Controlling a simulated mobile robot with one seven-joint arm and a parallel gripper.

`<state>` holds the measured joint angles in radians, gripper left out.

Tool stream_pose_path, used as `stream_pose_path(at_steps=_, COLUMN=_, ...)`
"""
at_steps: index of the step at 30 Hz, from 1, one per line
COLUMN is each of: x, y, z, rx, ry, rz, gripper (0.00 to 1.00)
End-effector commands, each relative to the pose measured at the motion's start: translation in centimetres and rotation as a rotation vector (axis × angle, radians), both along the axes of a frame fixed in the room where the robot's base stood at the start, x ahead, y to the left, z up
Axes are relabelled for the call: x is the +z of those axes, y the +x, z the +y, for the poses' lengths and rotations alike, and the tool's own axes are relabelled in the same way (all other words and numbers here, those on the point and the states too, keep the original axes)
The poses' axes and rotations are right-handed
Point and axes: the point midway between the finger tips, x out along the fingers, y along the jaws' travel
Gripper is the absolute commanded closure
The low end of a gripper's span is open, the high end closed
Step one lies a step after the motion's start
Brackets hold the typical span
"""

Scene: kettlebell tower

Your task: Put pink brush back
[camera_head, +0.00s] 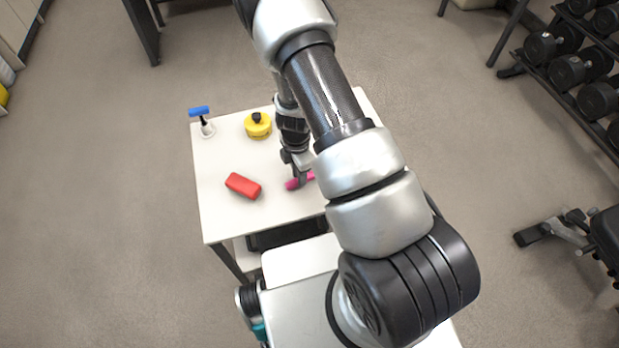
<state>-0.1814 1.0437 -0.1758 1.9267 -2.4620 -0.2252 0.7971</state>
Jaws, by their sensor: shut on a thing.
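The pink brush (293,184) lies at the right part of the white table (215,222), and only part of it shows beside my arm. My gripper (298,176) is over the table and shut on the pink brush. The rest of the brush is hidden behind my arm. I cannot tell whether the brush touches the tabletop.
A red block (243,186) lies on the table left of my gripper. A yellow round thing with a black knob (258,125) stands at the back. Dumbbell racks (570,70) stand far right.

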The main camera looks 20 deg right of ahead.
Motion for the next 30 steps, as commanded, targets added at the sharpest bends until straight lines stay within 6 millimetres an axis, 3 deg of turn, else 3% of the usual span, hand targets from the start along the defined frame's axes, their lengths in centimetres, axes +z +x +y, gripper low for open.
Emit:
stream_pose_path(at_steps=2, x=-0.18, y=0.01, z=-0.01, rx=0.000, ry=-0.001, rz=0.000, gripper=1.00)
stream_pose_path(at_steps=3, x=-0.14, y=0.02, z=-0.01, rx=0.001, ry=-0.001, rz=0.000, gripper=0.86)
stream_pose_path(at_steps=5, x=-0.13, y=0.02, z=-0.01, rx=0.001, ry=0.000, rz=0.000, gripper=0.87)
stream_pose_path(at_steps=7, x=-0.13, y=0.01, z=-0.01, rx=0.001, ry=0.000, rz=0.000, gripper=0.74)
stream_pose_path(at_steps=12, x=-0.14, y=0.00, z=0.00, rx=0.001, ry=0.000, rz=0.000, gripper=0.73)
stream_pose_path(at_steps=16, x=-0.14, y=0.00, z=0.00, rx=0.001, ry=0.000, rz=0.000, gripper=0.53)
stream_pose_path(at_steps=22, x=-0.14, y=-0.01, z=0.01, rx=0.001, ry=0.000, rz=0.000, gripper=0.53)
stream_pose_path(at_steps=25, x=-0.15, y=-0.01, z=0.01, rx=0.001, ry=0.000, rz=0.000, gripper=0.68)
stream_pose_path(at_steps=30, x=-0.15, y=-0.02, z=-0.01, rx=0.001, ry=0.000, rz=0.000, gripper=0.68)
